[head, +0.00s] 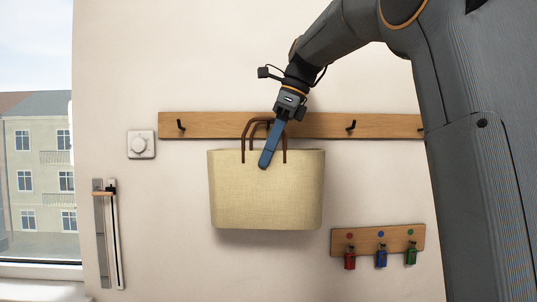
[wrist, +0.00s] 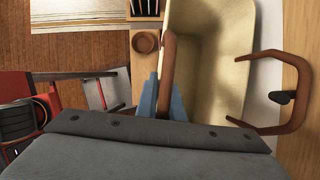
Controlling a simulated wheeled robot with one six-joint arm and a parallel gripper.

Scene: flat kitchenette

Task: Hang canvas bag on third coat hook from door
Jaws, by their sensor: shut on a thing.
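The cream canvas bag (head: 266,195) hangs upright with two brown handles, in front of the wall below the wooden hook rail (head: 390,125). My gripper (head: 266,158) is shut on the near handle (wrist: 168,62), which shows between its blue fingers in the wrist view (wrist: 171,105). The far handle (wrist: 300,95) reaches towards the rail, and a black hook (wrist: 283,97) shows within its loop; I cannot tell if it bears on the hook. Black hooks show left (head: 181,125) and right (head: 351,125) of the bag. The door is not in the head view.
A key board (head: 378,241) with red, blue and green key tags is below right of the bag. In the wrist view, a brown bowl (wrist: 145,42) and a red object (wrist: 40,95) are below.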

